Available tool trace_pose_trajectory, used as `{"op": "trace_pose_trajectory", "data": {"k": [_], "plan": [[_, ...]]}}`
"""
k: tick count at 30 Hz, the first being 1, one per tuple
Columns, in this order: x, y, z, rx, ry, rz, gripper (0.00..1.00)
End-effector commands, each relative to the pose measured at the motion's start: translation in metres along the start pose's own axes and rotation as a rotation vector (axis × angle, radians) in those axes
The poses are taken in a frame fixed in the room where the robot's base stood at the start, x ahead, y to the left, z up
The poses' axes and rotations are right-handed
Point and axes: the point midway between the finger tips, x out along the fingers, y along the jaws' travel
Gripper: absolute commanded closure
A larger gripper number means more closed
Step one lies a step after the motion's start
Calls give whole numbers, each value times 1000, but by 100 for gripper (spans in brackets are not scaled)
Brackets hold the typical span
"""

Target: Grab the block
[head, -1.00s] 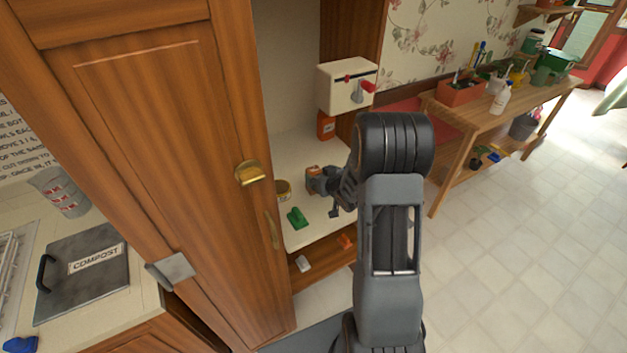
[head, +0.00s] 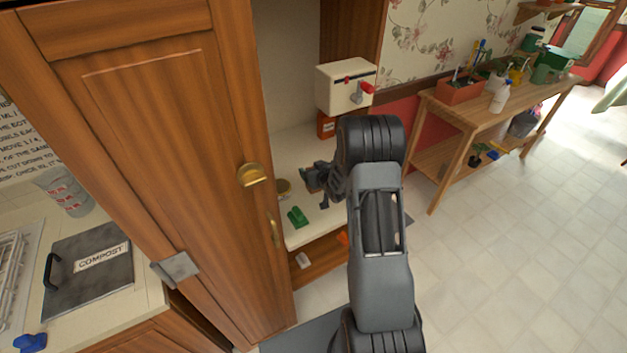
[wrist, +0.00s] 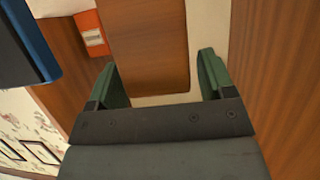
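A brown wooden block (wrist: 150,40) fills the middle of the wrist view, with its near end between the two green fingers. My gripper (wrist: 158,66) is open around it. The left finger is close to the block's side, and a pale gap shows between the block and the right finger. I cannot tell whether either finger touches it. In the head view my gripper (head: 316,181) is low over the white cabinet shelf (head: 318,222), and it hides the block there.
A cream box with a red-handled crank (head: 345,88) stands behind, above an orange box (head: 326,124). The cabinet door (head: 160,170) is at left. Open floor lies right.

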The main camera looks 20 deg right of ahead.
Motion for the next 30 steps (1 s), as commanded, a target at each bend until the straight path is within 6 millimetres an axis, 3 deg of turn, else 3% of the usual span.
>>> {"op": "trace_pose_trajectory", "data": {"k": [15, 24, 30], "plan": [[0, 0, 0, 0, 1, 0, 73], [-1, 0, -2, -1, 2, 0, 73], [-6, 0, -15, -2, 4, 1, 73]]}}
